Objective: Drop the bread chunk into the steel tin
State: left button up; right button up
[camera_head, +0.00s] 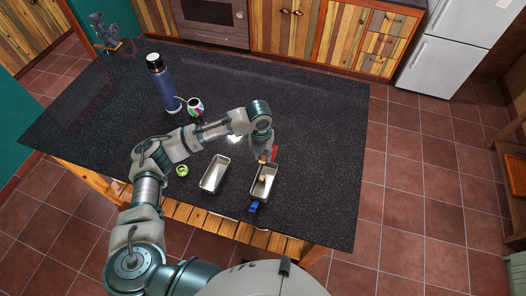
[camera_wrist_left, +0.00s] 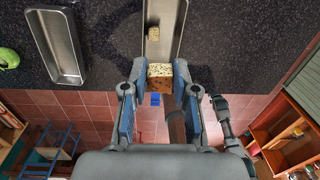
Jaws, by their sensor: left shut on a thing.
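My left gripper (camera_head: 266,156) comes down over the far end of the right-hand steel tin (camera_head: 271,172). In the wrist view my left gripper (camera_wrist_left: 160,82) is shut on a speckled, brown-crusted bread chunk (camera_wrist_left: 160,76). The held chunk is in front of part of the tin (camera_wrist_left: 176,22), so its height above the tin is hard to tell. Another small bread chunk (camera_wrist_left: 154,33) lies inside that tin, and it also shows in the head view (camera_head: 262,180). My right gripper is not in view.
A second, empty steel tin (camera_head: 215,174) stands to the left. A green round thing (camera_head: 182,170), a blue flask (camera_head: 164,85) and a patterned cup (camera_head: 195,107) are farther left. A small blue thing (camera_head: 254,206) is at the tin's near end. The counter's right side is clear.

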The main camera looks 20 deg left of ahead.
pick_arm(q)
jog(key=shift+d+f, duration=0.1)
jog(key=shift+f, duration=0.55)
jog(key=f+b, duration=0.1)
jog(key=f, duration=0.2)
jog(key=f+b, duration=0.1)
jog(key=shift+a+f+b, duration=0.2)
jog(key=shift+a+b, duration=0.1)
jog(key=shift+b, duration=0.05)
jog(key=shift+f, duration=0.2)
jog(key=o, duration=0.8)
jog(key=shift+d+r, duration=0.1)
jog(key=shift+d, duration=0.05)
jog(key=r, duration=1.2)
jog(key=shift+a, duration=0.35)
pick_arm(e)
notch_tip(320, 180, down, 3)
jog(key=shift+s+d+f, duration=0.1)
